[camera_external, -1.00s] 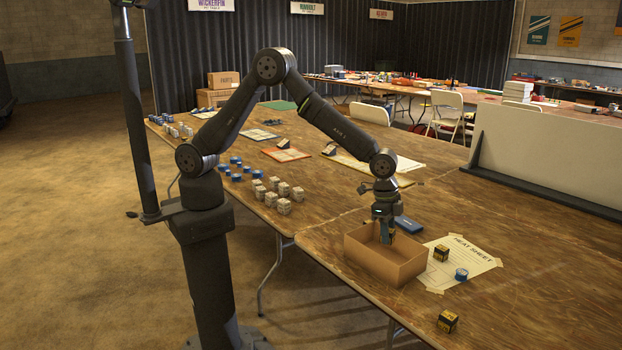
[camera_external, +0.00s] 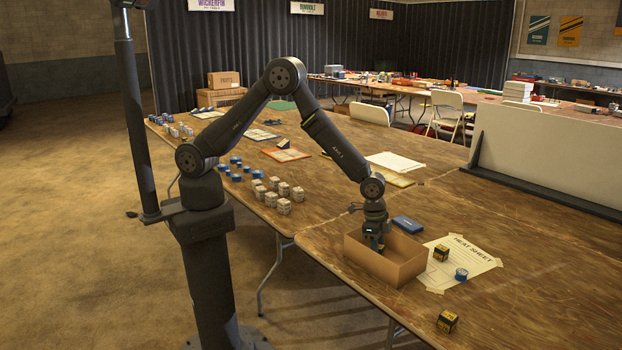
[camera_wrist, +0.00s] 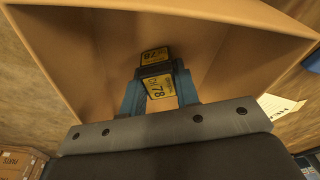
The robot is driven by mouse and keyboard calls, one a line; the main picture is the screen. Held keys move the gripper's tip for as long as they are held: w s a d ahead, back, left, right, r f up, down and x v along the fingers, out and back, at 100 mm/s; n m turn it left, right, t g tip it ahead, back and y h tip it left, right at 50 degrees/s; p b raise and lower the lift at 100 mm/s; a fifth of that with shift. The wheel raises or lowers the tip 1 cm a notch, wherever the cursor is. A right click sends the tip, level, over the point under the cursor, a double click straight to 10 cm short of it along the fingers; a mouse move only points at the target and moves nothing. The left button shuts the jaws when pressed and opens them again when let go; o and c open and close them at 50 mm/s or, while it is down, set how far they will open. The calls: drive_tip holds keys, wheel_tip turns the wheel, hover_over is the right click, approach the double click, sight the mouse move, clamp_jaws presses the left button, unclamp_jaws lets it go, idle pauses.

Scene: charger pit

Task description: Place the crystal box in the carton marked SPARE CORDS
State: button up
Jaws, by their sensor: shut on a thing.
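The open brown carton (camera_external: 385,268) stands at the table's front edge; no SPARE CORDS marking can be read on its visible sides. My gripper (camera_external: 376,245) reaches down inside it. In the wrist view my gripper (camera_wrist: 158,95) is shut on a small black-and-yellow box (camera_wrist: 159,87) printed with 78, between blue fingers. A second yellow 78 label (camera_wrist: 154,55) shows just above it; I cannot tell whether it is another face of the held box or a separate box. Carton walls (camera_wrist: 90,50) surround the fingers. In the external view the held box is hidden by the carton wall.
Right of the carton are two black-and-yellow cubes, one on the HEAT SHEET paper (camera_external: 462,258) and one (camera_external: 447,321) near the front edge. A blue round item (camera_external: 461,274) lies on the paper. A blue flat case (camera_external: 407,224) lies behind the carton. White cubes (camera_external: 284,200) stand left.

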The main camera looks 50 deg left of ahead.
drive_tip(key=shift+f, duration=0.1)
drive_tip(key=o, duration=0.9)
drive_tip(key=shift+o, duration=0.2)
wheel_tip(320, 180, up, 12)
drive_tip(key=a, duration=0.1)
drive_tip(key=shift+s+a, duration=0.35)
drive_tip(key=shift+f, duration=0.1)
drive_tip(key=f, duration=0.4)
drive_tip(key=d+f, duration=0.1)
drive_tip(key=f, duration=0.7)
drive_tip(key=shift+w+d, duration=0.35)
wheel_tip(320, 180, up, 2)
drive_tip(key=shift+r, duration=0.4)
